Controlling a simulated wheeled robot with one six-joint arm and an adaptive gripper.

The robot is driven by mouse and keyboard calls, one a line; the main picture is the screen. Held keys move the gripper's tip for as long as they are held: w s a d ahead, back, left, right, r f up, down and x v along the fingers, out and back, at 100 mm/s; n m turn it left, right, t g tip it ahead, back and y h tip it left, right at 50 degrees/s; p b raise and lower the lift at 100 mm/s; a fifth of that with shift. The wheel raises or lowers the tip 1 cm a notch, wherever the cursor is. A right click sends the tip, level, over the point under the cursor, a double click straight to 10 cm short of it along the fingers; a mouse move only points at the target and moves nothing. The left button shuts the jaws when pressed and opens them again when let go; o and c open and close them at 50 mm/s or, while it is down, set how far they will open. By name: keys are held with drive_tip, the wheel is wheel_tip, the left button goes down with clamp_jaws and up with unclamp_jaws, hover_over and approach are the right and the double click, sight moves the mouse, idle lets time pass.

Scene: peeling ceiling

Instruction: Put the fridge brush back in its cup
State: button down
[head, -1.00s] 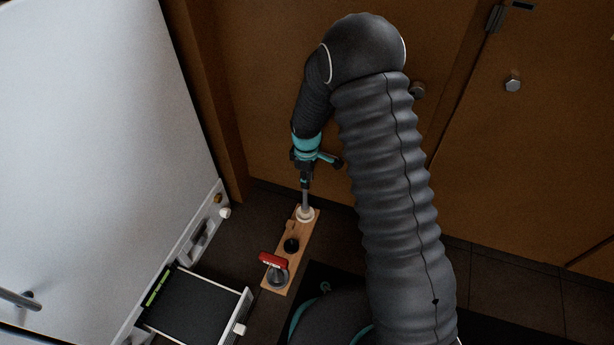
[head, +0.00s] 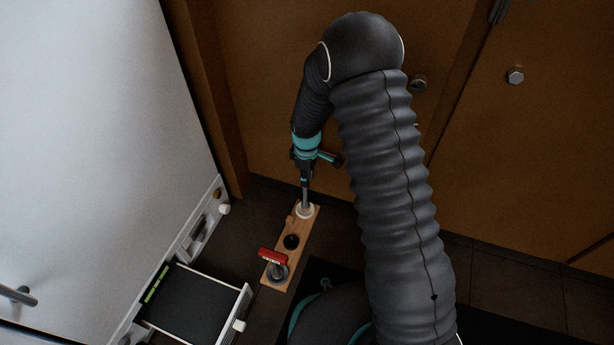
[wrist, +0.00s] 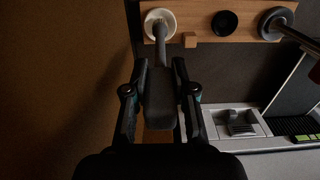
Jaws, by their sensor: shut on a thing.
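My gripper (head: 305,180) points down over the far end of a wooden board on the floor. In the wrist view my gripper (wrist: 160,72) is shut on the dark handle of the brush (wrist: 161,88). The brush's grey shaft runs from the handle to a white round cup (wrist: 160,18) on the board. In the head view the shaft (head: 306,197) stands nearly upright, its lower end at the white cup (head: 305,211). The brush's head is not visible; I cannot tell how deep it sits in the cup.
The wooden board (head: 296,228) also bears a black round cup (head: 291,242) and a grey cup (head: 277,273) with a red-handled tool (head: 272,256). An open drawer (head: 190,305) stands left of it, beside a large white panel (head: 90,130). Brown cabinet doors (head: 265,100) stand behind.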

drive_tip(key=shift+f+b, duration=0.45)
drive_tip(key=shift+f, duration=0.35)
drive_tip(key=c, duration=0.9)
unclamp_jaws()
drive_tip(key=shift+o, duration=0.2)
wheel_tip(320, 180, up, 12)
drive_tip(key=shift+f, duration=0.15)
drive_tip(key=shift+r+p, duration=1.45)
drive_tip(key=shift+r, duration=0.7)
